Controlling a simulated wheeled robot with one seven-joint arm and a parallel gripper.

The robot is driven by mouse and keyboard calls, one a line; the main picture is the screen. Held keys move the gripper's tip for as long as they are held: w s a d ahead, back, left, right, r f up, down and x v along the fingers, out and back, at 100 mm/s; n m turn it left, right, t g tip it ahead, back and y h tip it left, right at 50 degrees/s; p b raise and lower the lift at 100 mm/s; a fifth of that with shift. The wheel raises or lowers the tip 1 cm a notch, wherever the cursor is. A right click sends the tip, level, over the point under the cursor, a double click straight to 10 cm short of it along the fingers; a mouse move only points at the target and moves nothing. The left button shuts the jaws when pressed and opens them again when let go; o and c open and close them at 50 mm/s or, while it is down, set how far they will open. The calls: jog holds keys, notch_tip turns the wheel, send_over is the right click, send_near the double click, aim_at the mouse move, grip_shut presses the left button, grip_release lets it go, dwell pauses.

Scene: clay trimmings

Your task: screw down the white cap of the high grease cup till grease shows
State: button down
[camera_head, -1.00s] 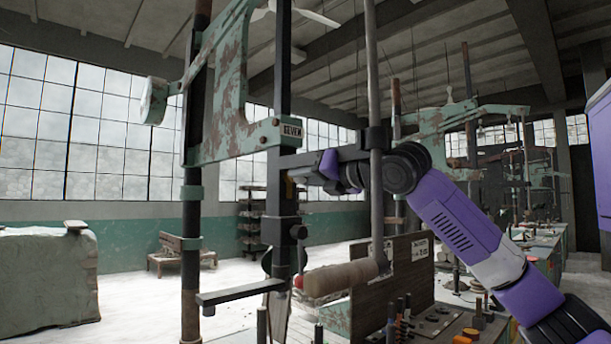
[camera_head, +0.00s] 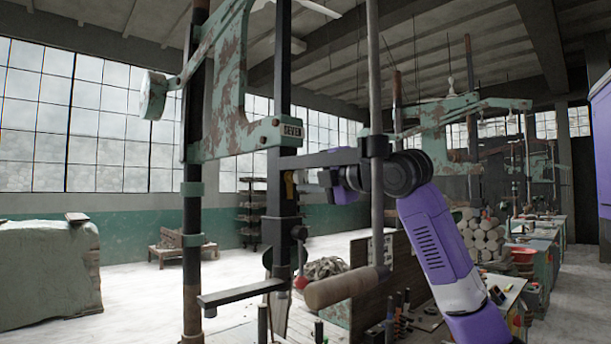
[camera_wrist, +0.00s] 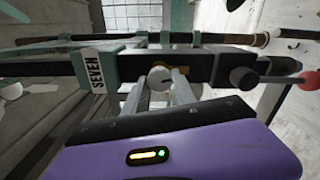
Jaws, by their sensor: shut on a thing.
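The white cap (camera_wrist: 160,77) shows end-on in the wrist view, a small round pale disc against the dark upright post (camera_wrist: 200,68), below the SEVEN plate. My gripper (camera_wrist: 158,88) is shut on it, with one pale finger on either side. In the head view my gripper (camera_head: 325,178) reaches the dark post (camera_head: 284,150) from the right, just below the SEVEN plate (camera_head: 291,130). The cup body behind the cap is hidden, and I cannot see any grease.
A vertical rod (camera_head: 374,80) and a dark horizontal bracket (camera_head: 322,158) stand close to my wrist. A black knob (camera_head: 299,232) and a red ball (camera_head: 301,283) lie lower on the machine. A wooden roller (camera_head: 340,288) sits below. Open floor lies at left.

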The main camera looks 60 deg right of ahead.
jog(key=m, duration=0.3)
jog(key=shift+m+p, duration=0.3)
jog(key=shift+p, duration=0.05)
jog(key=shift+m+p, duration=0.35)
jog(key=shift+m, duration=1.15)
jog(key=shift+f, duration=0.1)
jog(key=c, duration=1)
grip_release()
jog(key=b+v, duration=0.1)
jog(key=v, duration=0.6)
jog(key=shift+s+a+b, duration=0.1)
jog(key=shift+s+b, duration=0.3)
